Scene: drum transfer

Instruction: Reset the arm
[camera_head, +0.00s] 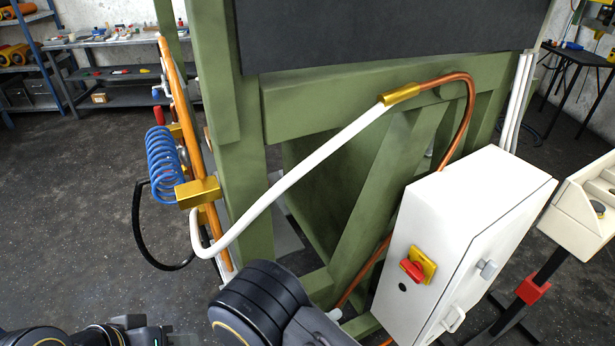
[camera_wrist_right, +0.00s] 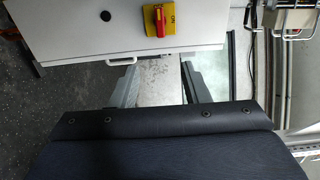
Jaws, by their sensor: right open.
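My right gripper (camera_wrist_right: 158,74) shows in the right wrist view with its two dark fingers apart and nothing between them. The white control box with a red and yellow switch (camera_wrist_right: 165,19) is ahead of the fingers in that view. I cannot tell how far off it is. In the head view my right arm (camera_head: 262,308) rises from the bottom middle, left of the white control box (camera_head: 452,235), and its fingers are hidden. Dark links of my left arm (camera_head: 95,335) show at the bottom left edge. I see no left fingers.
A green metal frame (camera_head: 240,120) stands ahead, with a copper and white pipe (camera_head: 300,172) across it. A blue coiled hose (camera_head: 165,165) hangs at its left. A white unit on a black stand (camera_head: 585,215) is at the right. The dark floor (camera_head: 70,220) at left is clear.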

